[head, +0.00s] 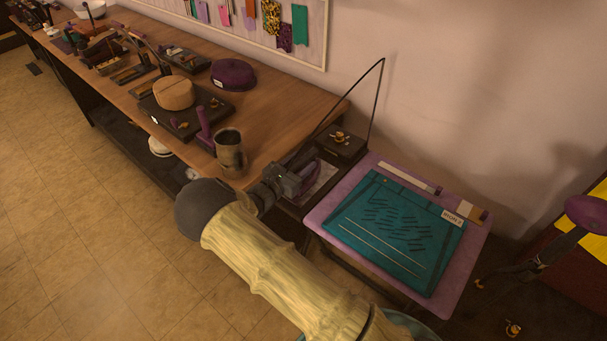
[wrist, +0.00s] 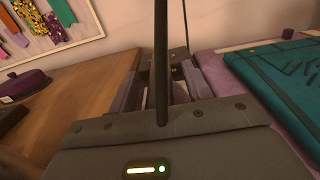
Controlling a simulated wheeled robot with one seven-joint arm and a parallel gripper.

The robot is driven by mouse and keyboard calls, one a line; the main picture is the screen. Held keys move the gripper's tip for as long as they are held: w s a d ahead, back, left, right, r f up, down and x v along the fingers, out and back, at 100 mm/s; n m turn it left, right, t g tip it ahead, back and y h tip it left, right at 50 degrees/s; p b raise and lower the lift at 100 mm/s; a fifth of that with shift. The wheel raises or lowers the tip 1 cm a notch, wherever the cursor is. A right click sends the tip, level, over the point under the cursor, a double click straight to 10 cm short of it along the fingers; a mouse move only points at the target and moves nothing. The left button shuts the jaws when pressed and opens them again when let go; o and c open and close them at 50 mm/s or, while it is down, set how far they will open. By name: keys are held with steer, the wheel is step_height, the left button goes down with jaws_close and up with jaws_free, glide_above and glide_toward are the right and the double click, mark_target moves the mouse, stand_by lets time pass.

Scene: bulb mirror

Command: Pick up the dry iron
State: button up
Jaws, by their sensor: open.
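A purple, rounded thing that looks like the dry iron (head: 309,174) sits on a dark stand at the right end of the wooden bench in the head view. My gripper (head: 296,180) is right at it, and partly hides it. In the wrist view my gripper (wrist: 158,92) has its fingers apart. Greyish purple surfaces show around and between the fingers, but I cannot tell whether they touch the iron. A thin black rod or cord stands upright in front of the wrist camera and hides part of the gap.
The wooden bench (head: 277,104) holds a metal mug (head: 229,152), a purple hat-shaped thing (head: 232,75) and a wooden block (head: 174,93). A black box (head: 341,142) stands behind the iron. A purple table with a teal mat (head: 395,228) is to the right. Tiled floor is open at left.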

stand_by(0.3)
jaws_close()
steer(key=shift+r, duration=0.1)
stand_by(1.2)
